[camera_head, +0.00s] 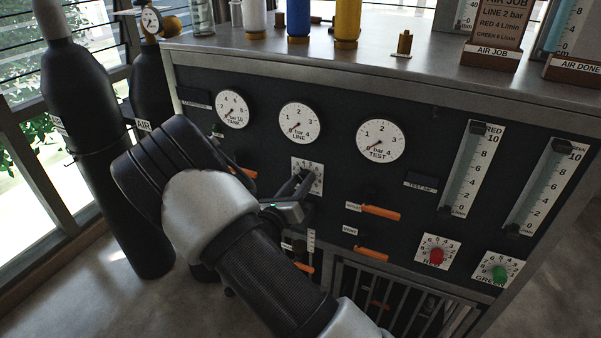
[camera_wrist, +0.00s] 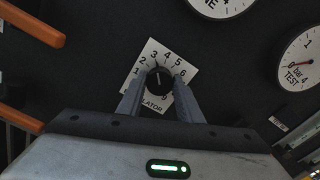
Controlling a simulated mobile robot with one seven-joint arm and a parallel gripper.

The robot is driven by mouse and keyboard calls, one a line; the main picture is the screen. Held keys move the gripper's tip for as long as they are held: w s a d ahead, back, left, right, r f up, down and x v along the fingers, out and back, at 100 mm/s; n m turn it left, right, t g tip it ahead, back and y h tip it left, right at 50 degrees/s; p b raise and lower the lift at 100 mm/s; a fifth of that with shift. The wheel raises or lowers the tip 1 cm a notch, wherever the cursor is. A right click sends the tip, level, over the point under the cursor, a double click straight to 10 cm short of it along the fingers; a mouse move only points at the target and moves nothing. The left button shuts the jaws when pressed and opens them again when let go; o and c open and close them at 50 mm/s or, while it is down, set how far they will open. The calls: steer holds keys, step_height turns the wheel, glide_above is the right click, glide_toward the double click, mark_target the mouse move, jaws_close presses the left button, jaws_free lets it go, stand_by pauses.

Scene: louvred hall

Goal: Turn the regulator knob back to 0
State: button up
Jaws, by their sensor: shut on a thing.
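The regulator knob (camera_wrist: 159,80) is small, round and black, on a white numbered plate (camera_wrist: 150,53) marked REGULATOR at its lower edge. Its pale mark seems to point close to 3. In the wrist view my gripper (camera_wrist: 160,88) has one finger on each side of the knob and is shut on it. In the head view the plate (camera_head: 317,186) shows past my gripper (camera_head: 304,186), which hides the knob. The line gauge (camera_head: 299,123) above has its red needle at the lower left, close to 0.
The tank gauge (camera_head: 232,109) and test gauge (camera_head: 380,140) flank the line gauge. Orange levers (camera_head: 380,212) stick out below and beside the knob. Red (camera_head: 436,256) and green (camera_head: 499,274) knobs sit at the lower right. Black cylinders (camera_head: 80,110) stand at the left.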

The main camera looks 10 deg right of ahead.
steer(key=n+p, duration=0.4)
steer(key=shift+a+r+n, duration=0.1)
steer(key=shift+r+n, duration=0.05)
steer(key=shift+n, duration=0.25)
steer(key=n+p, duration=0.3)
steer(key=n, duration=0.1)
steer(key=shift+n, duration=0.3)
steer(key=n, duration=0.1)
steer(key=n+p, duration=0.1)
steer(key=n, duration=0.1)
steer(key=n+p, duration=0.1)
steer(key=shift+f, duration=0.25)
steer(key=shift+f+n+p, duration=0.1)
steer(key=shift+n+p, duration=0.75)
steer(key=shift+n, duration=1.65)
steer(key=o, duration=1)
steer(key=shift+o, duration=0.2)
steer(key=b+v, duration=0.1)
steer(key=v, duration=1.6)
steer(key=shift+s, duration=0.15)
